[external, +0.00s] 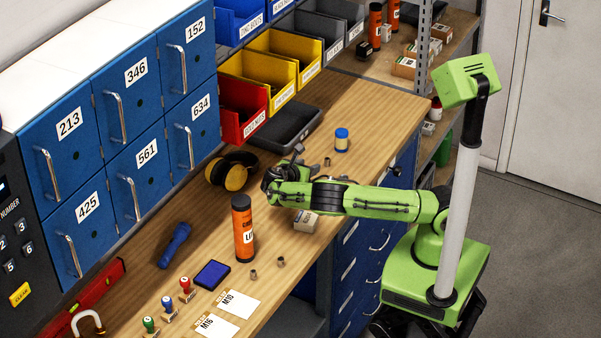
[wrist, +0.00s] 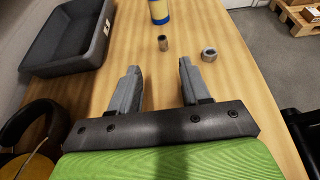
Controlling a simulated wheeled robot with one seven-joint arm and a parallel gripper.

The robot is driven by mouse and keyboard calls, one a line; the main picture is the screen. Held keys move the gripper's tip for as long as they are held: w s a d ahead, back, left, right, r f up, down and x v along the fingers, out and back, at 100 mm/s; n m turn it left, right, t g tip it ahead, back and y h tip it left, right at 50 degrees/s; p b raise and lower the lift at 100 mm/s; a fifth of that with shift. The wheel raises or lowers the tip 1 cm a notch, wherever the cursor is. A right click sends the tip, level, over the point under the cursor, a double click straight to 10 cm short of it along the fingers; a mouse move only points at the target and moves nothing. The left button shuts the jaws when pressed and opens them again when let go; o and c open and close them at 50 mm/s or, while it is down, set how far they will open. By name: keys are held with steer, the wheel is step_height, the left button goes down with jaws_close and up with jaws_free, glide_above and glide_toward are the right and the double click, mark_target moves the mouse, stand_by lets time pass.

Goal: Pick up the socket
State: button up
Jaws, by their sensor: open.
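A small dark metal cylinder, which looks like a socket (wrist: 163,43), stands on the wooden bench just beyond my fingertips in the wrist view. It also shows in the external view as a small socket (external: 327,161) to the right of my gripper (external: 296,157). In the wrist view my gripper (wrist: 159,68) is open and empty, with its two grey fingers pointing toward the socket and a gap between them. A short, wider metal ring (wrist: 209,54) lies to the right of the socket. Two more small metal cylinders (external: 267,268) stand near the front of the bench.
A blue-and-yellow can (external: 342,140) stands behind the socket. A dark tray (external: 286,127) and yellow-black earmuffs (external: 231,171) lie to the left. An orange tube (external: 243,228) and a small box (external: 305,221) stand nearer the front. The bench edge (wrist: 262,85) is to the right.

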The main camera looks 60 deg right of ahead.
mark_target(326, 160)
steer(key=b+x, duration=0.1)
steer(key=x, duration=1.3)
steer(key=shift+f, duration=0.25)
steer(key=shift+s+a, duration=0.1)
steer(key=shift+a, duration=0.05)
jaws_close()
